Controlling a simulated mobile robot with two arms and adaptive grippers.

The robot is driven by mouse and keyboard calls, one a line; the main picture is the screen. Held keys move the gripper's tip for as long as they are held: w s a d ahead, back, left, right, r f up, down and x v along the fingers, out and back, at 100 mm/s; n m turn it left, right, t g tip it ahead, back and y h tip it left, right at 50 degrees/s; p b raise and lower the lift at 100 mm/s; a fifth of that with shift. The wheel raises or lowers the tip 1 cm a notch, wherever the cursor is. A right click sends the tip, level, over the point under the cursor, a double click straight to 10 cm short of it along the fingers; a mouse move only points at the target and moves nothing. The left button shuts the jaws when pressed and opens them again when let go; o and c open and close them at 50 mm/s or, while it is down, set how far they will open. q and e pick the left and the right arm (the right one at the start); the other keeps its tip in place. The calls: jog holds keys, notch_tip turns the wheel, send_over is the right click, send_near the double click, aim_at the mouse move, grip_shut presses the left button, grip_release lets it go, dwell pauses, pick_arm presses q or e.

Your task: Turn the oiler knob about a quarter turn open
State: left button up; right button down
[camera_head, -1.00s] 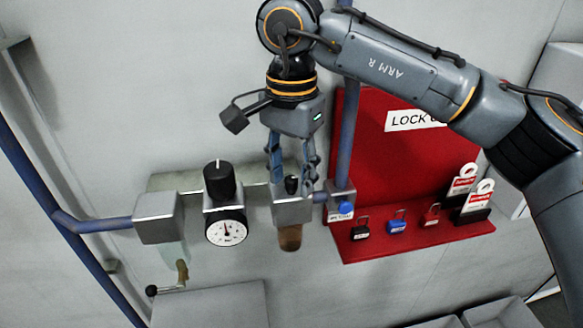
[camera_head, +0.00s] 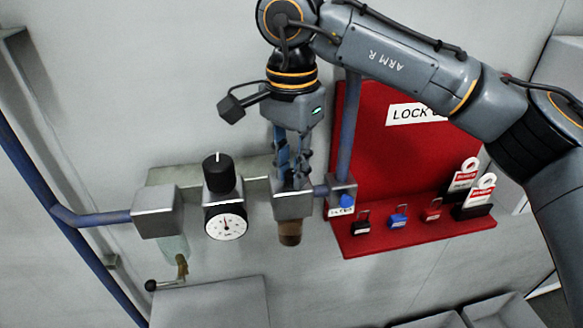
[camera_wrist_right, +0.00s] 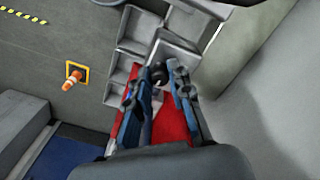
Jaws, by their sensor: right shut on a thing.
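The oiler (camera_head: 294,208) is the right-hand metal block on the wall-mounted air line, with a brown bowl (camera_head: 289,234) below it. My right gripper (camera_head: 293,182) points down at the top of the oiler and is shut on its small black knob. The fingers hide most of the knob in the head view. In the right wrist view a dark knob (camera_wrist_right: 158,74) shows between the two fingertips. My left gripper is in neither view.
A regulator with a black knob (camera_head: 218,172) and dial gauge (camera_head: 226,222) stands just left of the oiler. Farther left is a filter block (camera_head: 158,211). To the right are a blue-button valve (camera_head: 341,197) and a red lockout board (camera_head: 385,160) with padlocks and tags.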

jog(key=m+b, duration=0.2)
jog(key=m, duration=0.1)
jog(key=shift+f, duration=0.1)
jog(key=m+b, duration=0.2)
jog(key=m, duration=0.2)
jog(key=shift+m, duration=0.4)
jog(key=m+b, duration=0.1)
jog(key=m, duration=0.3)
jog(key=shift+b, duration=0.35)
jog(key=shift+m+b, duration=0.5)
jog(key=shift+m, duration=1.5)
jog(key=c, duration=1.2)
grip_release()
